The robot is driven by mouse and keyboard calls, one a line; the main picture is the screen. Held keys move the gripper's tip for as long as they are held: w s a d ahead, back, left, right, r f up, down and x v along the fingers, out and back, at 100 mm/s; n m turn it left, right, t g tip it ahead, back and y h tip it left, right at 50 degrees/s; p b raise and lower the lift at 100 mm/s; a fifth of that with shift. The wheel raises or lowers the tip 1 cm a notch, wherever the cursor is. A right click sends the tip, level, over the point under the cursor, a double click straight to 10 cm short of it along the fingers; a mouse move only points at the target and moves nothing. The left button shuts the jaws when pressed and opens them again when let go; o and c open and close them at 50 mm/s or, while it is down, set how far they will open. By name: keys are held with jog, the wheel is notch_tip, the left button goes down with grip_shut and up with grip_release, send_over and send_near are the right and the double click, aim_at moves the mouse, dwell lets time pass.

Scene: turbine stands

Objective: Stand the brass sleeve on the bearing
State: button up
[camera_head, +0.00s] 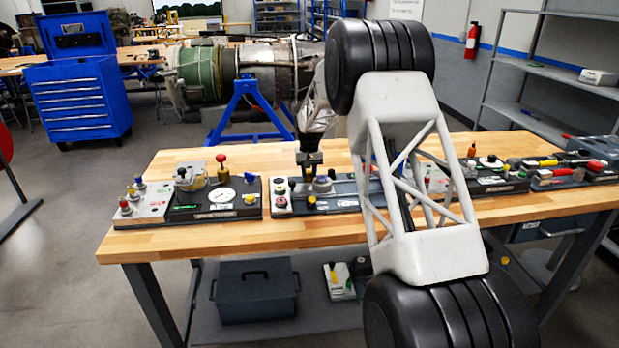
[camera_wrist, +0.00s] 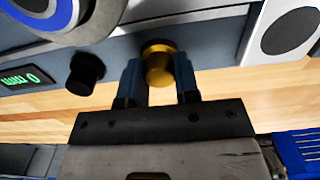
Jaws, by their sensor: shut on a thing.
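My gripper (camera_head: 309,172) points down over the middle panel on the workbench. In the wrist view, my gripper (camera_wrist: 158,82) is shut on the brass sleeve (camera_wrist: 158,64), a short gold cylinder between the two dark fingers.
A black knob (camera_wrist: 87,70) and a green display (camera_wrist: 24,78) are beside the sleeve in the wrist view. A small yellow piece (camera_head: 311,203) is at the panel's front. A left panel (camera_head: 216,198) carries several knobs and a gauge. Bare wood (camera_head: 280,236) lies in front.

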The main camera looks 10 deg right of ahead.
aim_at(309, 172)
grip_shut()
jog(key=shift+r, duration=0.7)
dwell(0.3)
jog(key=shift+r, duration=0.8)
jog(key=shift+r, duration=0.1)
jog(key=s+d+r, duration=0.3)
jog(key=s+r, duration=0.5)
jog(key=r, duration=0.1)
jog(key=shift+s+d+r, duration=0.2)
jog(key=shift+d, duration=0.1)
jog(key=shift+f, duration=0.1)
dwell(0.3)
